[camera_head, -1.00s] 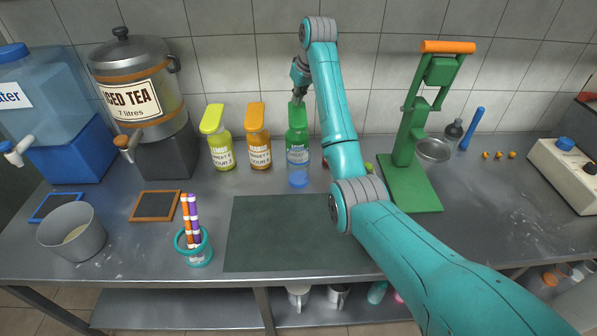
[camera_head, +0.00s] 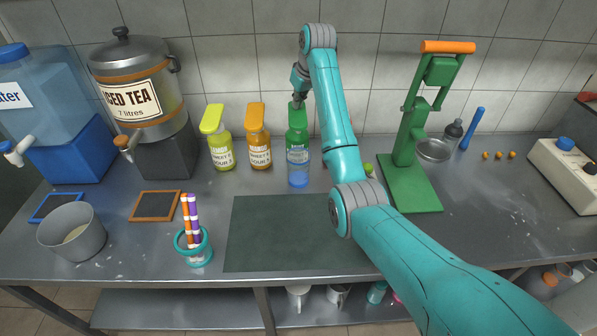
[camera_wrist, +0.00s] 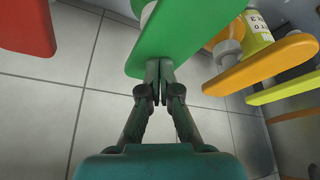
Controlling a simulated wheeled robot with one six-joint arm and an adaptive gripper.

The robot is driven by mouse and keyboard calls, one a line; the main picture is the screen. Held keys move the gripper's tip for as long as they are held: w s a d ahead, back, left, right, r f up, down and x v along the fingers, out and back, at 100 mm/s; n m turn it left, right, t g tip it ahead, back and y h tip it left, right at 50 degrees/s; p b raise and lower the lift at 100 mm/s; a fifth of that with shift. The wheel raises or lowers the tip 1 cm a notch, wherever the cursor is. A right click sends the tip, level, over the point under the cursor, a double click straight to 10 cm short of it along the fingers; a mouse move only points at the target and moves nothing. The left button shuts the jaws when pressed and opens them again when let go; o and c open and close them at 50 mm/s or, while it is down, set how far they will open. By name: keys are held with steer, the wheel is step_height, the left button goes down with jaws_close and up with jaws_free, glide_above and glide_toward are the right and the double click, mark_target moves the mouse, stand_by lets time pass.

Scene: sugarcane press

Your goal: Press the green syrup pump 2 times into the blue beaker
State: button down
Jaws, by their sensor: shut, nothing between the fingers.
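The green syrup pump (camera_head: 297,117) stands upright on its bottle (camera_head: 298,152) at the back of the counter, right of the orange pump. The blue beaker (camera_head: 298,177) stands directly in front of that bottle, under the spout side. My gripper (camera_head: 298,102) points down at the top of the green pump head. In the wrist view the shut, empty fingers (camera_wrist: 160,68) meet the green pump head (camera_wrist: 190,30) and appear to touch it. The exact contact is hidden beneath the fingertips.
The orange pump (camera_head: 256,115) and yellow pump (camera_head: 212,118) stand to the left. In the wrist view a red pump (camera_wrist: 27,28) is on the other side, mostly hidden by my arm in the head view. A green press (camera_head: 405,150) stands right. A dark mat (camera_head: 275,235) lies in front.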

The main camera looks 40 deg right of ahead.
steer(key=shift+f, duration=1.55)
steer(key=shift+r, duration=2.3)
steer(key=shift+r, duration=0.15)
step_height(320, 180, up, 6)
steer(key=shift+f, duration=0.15)
